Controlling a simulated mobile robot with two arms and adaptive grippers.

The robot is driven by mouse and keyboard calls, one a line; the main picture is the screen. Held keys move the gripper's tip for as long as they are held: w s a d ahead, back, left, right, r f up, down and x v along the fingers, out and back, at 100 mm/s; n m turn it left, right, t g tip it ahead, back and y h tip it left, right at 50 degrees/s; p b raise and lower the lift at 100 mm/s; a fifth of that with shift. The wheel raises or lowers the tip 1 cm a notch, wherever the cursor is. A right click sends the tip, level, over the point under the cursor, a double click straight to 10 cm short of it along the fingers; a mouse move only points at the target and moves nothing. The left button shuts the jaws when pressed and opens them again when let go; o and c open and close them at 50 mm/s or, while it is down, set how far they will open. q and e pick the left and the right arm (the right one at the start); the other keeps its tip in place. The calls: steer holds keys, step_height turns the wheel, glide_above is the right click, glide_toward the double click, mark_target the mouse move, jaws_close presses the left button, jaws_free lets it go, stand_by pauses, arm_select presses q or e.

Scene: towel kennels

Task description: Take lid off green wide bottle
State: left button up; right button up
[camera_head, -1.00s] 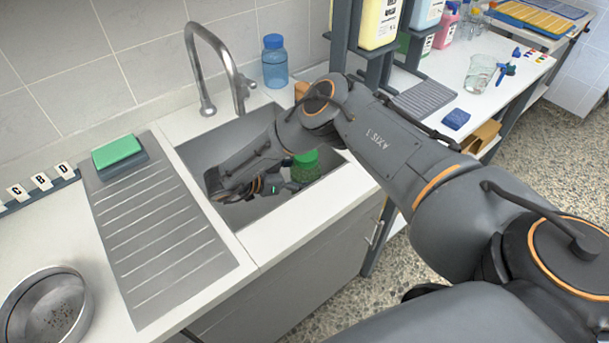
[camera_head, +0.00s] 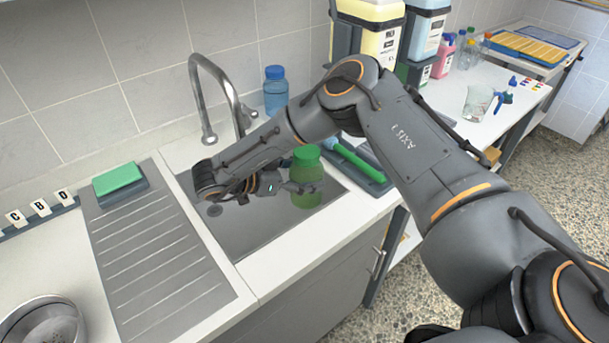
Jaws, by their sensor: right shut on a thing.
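The green wide bottle (camera_head: 308,185) stands about upright over the right part of the sink, its green lid (camera_head: 306,154) on top. My right gripper (camera_head: 299,188) reaches it from the left and is shut on the bottle's body, below the lid. Its fingertips are small and partly hard to make out against the bottle. My left gripper is not in view.
The sink (camera_head: 240,238) lies under my right arm, with the faucet (camera_head: 222,90) behind it. A blue bottle (camera_head: 275,95) stands behind the sink. A green sponge (camera_head: 117,179) sits by the ribbed drainboard (camera_head: 155,255), which is otherwise clear. A metal bowl (camera_head: 45,325) is front left.

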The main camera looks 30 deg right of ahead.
steer(key=c, duration=0.6)
steer(key=shift+c, duration=0.2)
